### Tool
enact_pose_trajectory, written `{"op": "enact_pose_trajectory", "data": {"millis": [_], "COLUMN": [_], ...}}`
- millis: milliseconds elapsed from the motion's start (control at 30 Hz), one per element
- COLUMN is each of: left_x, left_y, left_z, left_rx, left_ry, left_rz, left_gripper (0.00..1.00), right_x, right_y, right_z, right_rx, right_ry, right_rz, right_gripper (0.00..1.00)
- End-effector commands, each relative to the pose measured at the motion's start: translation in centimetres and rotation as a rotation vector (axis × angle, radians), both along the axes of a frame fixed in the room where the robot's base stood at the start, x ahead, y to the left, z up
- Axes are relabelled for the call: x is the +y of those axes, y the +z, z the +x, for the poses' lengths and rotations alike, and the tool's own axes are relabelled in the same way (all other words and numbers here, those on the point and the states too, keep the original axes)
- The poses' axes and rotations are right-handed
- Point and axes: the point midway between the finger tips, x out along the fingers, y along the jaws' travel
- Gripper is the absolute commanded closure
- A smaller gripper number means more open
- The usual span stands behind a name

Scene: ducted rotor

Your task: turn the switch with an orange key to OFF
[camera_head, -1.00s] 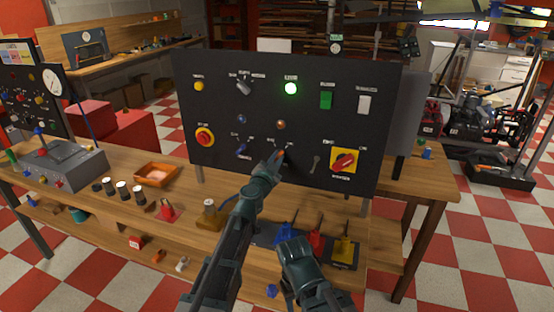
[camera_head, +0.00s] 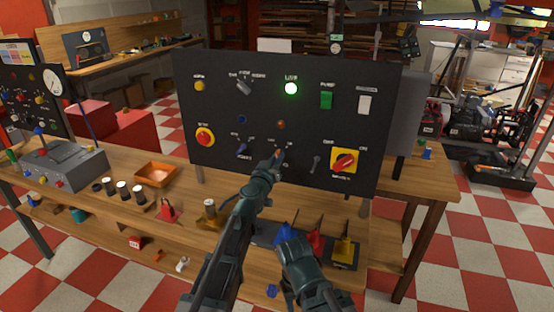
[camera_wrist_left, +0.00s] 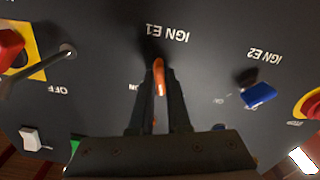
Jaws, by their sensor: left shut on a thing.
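My left gripper (camera_head: 279,156) is at the lower middle of the dark panel (camera_head: 222,68). In the left wrist view its two fingers (camera_wrist_left: 159,98) are closed on the orange key (camera_wrist_left: 159,75), whose top shows between them. The key sits under the upside-down label IGN E1 (camera_wrist_left: 167,33). In that view an ON label is left of the fingers, and a faint label is to the right. The fingers hide much of the switch, so I cannot tell which mark the key points to. My right gripper's fingers are not in view.
A blue key switch (camera_wrist_left: 258,95), labelled IGN E2, is beside it. A grey lever (camera_head: 315,163) and a red rotary switch on a yellow plate (camera_head: 357,158) are to the right in the head view. A green lamp (camera_head: 291,88) is lit above. The wooden bench (camera_head: 120,222) holds several parts.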

Motion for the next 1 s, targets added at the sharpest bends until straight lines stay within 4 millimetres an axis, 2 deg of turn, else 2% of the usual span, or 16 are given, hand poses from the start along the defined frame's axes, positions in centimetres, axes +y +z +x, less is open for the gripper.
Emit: {"op": "enact_pose_trajectory", "data": {"millis": [200,500,1000], "left_x": [0.02,0.04,0.06], "left_y": [-0.02,-0.04,-0.04], "left_z": [-0.05,-0.04,-0.04], "left_rx": [0.054,0.108,0.134], "left_ry": [-0.001,0.0,0.0], "left_rz": [-0.168,-0.331,-0.412], "left_gripper": [1.0,1.0,1.0], "right_x": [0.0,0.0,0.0], "right_y": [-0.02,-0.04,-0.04], "right_z": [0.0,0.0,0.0], "right_rx": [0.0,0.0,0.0], "right_ry": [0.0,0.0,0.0], "right_rz": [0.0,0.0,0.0], "right_gripper": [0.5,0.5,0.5]}}
